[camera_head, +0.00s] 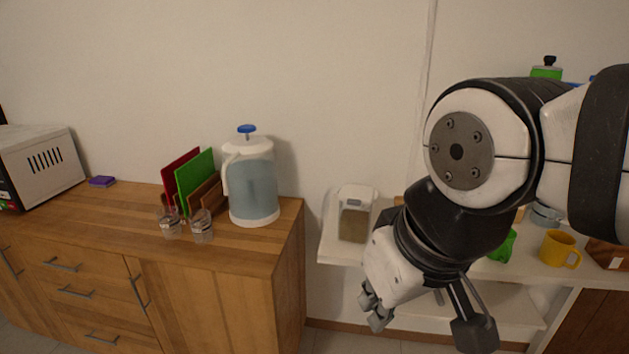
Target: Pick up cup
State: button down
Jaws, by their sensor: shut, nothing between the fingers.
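A yellow cup (557,248) with a handle on its right side stands upright on the white shelf at the right. Two small clear glass cups, one on the left (170,226) and one on the right (203,229), stand on the wooden cabinet top in front of the cutting boards. The picture does not show which cup is meant. My gripper (375,309) is shut and empty, pointing down in front of the white shelf. It is left of the yellow cup and right of the glass cups, apart from all of them.
A white jug with a blue knob (252,182) stands right of the boards (193,177). A dispenser (356,213) stands on the white shelf (333,243). A green object (504,247) is partly hidden behind my arm. The wooden cabinet's front top (110,218) is clear.

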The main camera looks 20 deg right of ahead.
aim_at(557, 246)
jog(key=z, duration=1.75)
